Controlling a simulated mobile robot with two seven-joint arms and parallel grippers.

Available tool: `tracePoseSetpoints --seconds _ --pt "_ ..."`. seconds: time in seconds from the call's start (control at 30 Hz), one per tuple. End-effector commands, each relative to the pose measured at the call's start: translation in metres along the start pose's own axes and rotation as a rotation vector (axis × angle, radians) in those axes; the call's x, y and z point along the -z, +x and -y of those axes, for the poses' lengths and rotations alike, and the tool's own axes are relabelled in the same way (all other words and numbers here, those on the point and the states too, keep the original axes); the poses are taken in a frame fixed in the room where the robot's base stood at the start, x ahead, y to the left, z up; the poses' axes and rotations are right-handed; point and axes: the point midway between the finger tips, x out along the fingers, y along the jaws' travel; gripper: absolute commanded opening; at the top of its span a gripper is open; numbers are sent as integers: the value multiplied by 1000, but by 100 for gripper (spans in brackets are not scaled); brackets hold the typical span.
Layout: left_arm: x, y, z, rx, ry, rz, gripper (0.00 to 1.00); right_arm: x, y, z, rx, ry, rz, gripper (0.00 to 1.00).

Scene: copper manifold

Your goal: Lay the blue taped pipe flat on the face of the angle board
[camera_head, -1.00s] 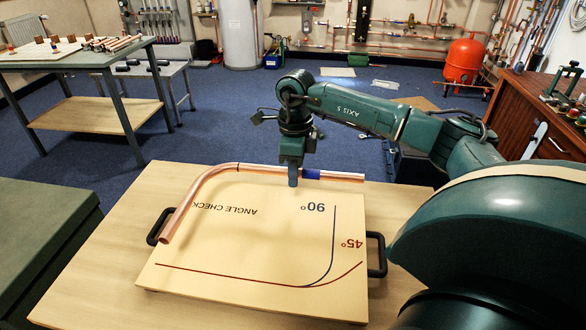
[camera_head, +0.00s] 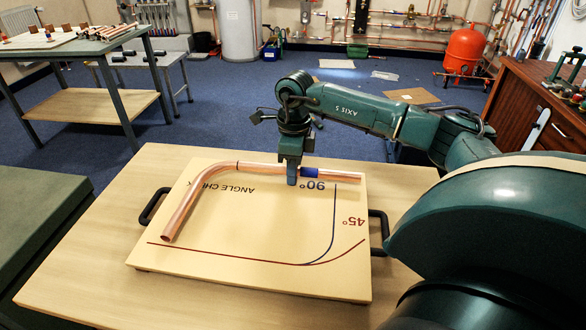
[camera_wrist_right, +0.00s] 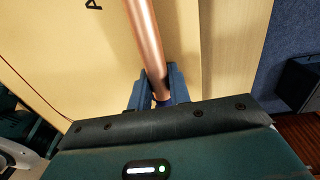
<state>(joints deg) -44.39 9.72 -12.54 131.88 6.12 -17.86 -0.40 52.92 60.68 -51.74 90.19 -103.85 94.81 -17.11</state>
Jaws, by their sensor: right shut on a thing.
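The blue taped pipe (camera_head: 188,203) is a copper pipe with one bend and a blue tape band (camera_head: 310,172) on its long straight part. It lies over the far and left parts of the face of the angle board (camera_head: 230,235), covering some of the printed lettering. I cannot tell whether it touches the face or hovers just above it. My right gripper (camera_head: 292,181) is shut on the pipe beside the tape. In the right wrist view, the pipe (camera_wrist_right: 147,40) runs between the fingers (camera_wrist_right: 158,92). My left gripper is not in view.
The board has black handles left (camera_head: 152,207) and right (camera_head: 379,229) and lies on a wooden table (camera_head: 90,270). Bare tabletop surrounds it. A green-topped bench (camera_head: 35,225) stands at the left, and a wooden cabinet (camera_head: 530,110) at the right.

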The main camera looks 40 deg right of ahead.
Motion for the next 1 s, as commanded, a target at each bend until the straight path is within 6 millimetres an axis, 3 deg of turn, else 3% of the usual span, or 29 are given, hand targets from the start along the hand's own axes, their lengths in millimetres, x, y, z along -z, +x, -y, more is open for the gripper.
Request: tracePoseSetpoints --seconds 0.03,0.07,0.1,0.37,0.63,0.67,1.0 --pt "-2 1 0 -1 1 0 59 1 13 -4 -14 -4 -14 0" --pt "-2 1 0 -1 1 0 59 1 13 -4 -15 -4 -14 0" --pt "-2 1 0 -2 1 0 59 1 13 -4 -15 -4 -14 22" --pt "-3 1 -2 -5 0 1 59 1 14 -4 -13 -4 -13 44" --pt "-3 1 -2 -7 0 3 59 1 14 -2 -11 -2 -15 44" --pt "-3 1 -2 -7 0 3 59 2 14 -2 -11 -2 -16 36" --pt "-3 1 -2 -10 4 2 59 2 14 -2 -11 -1 -17 41"
